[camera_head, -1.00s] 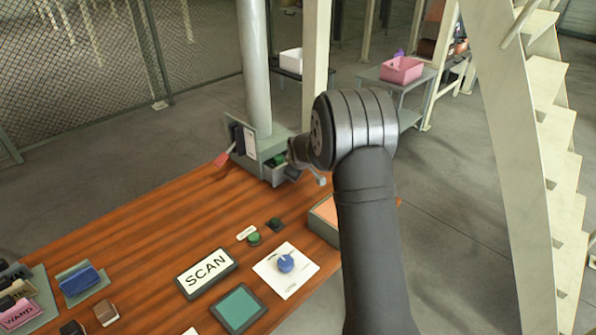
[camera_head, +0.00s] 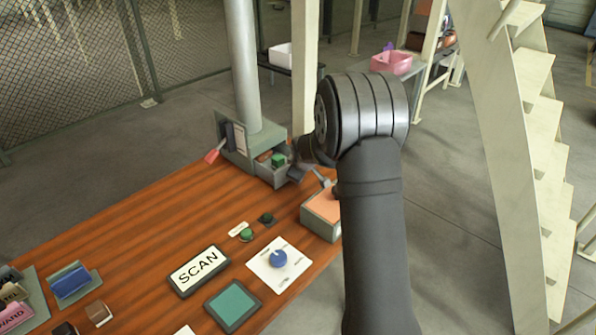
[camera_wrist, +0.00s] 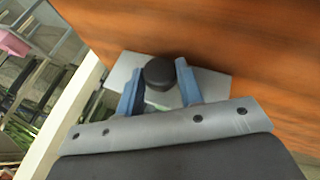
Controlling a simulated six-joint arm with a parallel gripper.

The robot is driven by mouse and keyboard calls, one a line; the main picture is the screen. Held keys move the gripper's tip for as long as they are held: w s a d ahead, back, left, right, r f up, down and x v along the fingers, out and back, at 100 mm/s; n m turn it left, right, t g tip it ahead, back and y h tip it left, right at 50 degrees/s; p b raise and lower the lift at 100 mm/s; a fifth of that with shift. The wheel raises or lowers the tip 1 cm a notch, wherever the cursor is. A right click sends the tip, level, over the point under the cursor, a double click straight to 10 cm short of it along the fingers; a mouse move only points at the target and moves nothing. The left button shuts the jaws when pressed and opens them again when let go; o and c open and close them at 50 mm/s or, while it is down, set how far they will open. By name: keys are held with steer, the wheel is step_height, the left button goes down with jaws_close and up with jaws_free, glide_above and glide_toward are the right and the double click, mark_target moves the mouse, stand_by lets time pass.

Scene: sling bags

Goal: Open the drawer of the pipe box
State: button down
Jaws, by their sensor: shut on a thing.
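The grey pipe box (camera_head: 233,140) stands at the far end of the wooden table, at the foot of a thick grey pipe. Its drawer (camera_head: 272,178) is out toward my arm, with a green block (camera_head: 278,160) and a brownish thing (camera_head: 264,156) visible inside. In the wrist view, the pale drawer front (camera_wrist: 214,86) bears a round black knob (camera_wrist: 159,71). My gripper (camera_wrist: 160,82) is shut on this knob, with one blue finger on each side. In the head view my arm partly hides the gripper and the knob.
An open box with an orange inside (camera_head: 322,207) stands close to my arm at the table's right edge. A SCAN sign (camera_head: 199,269), a white card with a blue dial (camera_head: 279,260) and a green pad (camera_head: 233,305) lie nearer. The table's left middle is clear.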

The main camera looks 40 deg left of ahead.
steer(key=c, duration=1)
jaws_free()
steer(key=v, duration=1.7)
steer(key=shift+d, duration=0.15)
steer(key=shift+s+r, duration=0.1)
